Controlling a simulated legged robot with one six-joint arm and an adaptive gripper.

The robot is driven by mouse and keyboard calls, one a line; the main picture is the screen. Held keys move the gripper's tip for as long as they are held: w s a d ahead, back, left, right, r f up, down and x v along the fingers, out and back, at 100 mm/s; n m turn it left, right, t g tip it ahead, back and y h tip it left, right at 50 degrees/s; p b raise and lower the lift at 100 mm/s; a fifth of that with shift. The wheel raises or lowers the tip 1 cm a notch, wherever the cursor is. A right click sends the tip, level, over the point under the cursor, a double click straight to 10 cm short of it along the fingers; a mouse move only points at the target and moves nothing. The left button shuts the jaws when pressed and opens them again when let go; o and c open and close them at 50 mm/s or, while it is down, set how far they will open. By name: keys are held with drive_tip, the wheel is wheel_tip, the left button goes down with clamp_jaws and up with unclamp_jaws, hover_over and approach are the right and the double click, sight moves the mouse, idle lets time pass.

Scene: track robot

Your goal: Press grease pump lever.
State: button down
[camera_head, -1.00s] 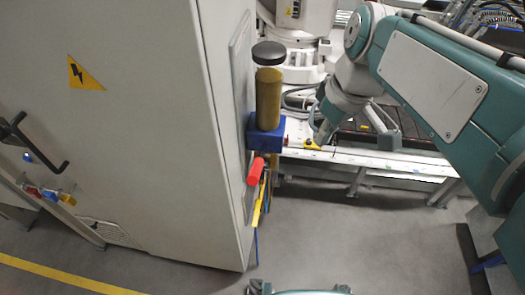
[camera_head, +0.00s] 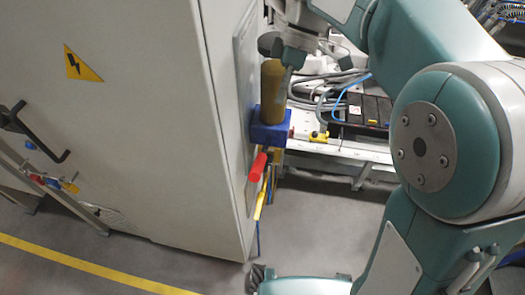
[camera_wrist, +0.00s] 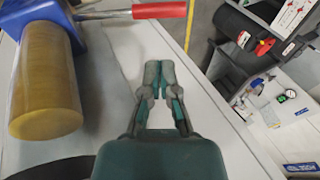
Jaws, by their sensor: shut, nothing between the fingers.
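The grease pump has an amber cylinder (camera_head: 272,90) on a blue base (camera_head: 269,130), fixed to the side of the grey cabinet. Its lever has a red handle (camera_head: 257,167) below the base. In the wrist view, the red handle (camera_wrist: 160,10) crosses the top on a metal rod, and the amber cylinder (camera_wrist: 45,85) lies on the left. My gripper (camera_wrist: 160,68) is shut and empty, its tips below the handle in that view, apart from it. In the head view my gripper (camera_head: 283,92) overlaps the cylinder's right edge; whether they touch cannot be told.
The grey cabinet (camera_head: 130,110) with a warning triangle stands close on the left. A white-framed bench (camera_head: 345,153) with cables and a dark slatted top is behind. Open floor (camera_head: 320,220) lies below the pump. Yellow and blue tools hang under the lever.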

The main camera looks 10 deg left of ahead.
sight(260, 163)
drive_tip(key=x, duration=1.4)
drive_tip(key=shift+s+d, duration=0.1)
drive_tip(key=shift+s, duration=0.1)
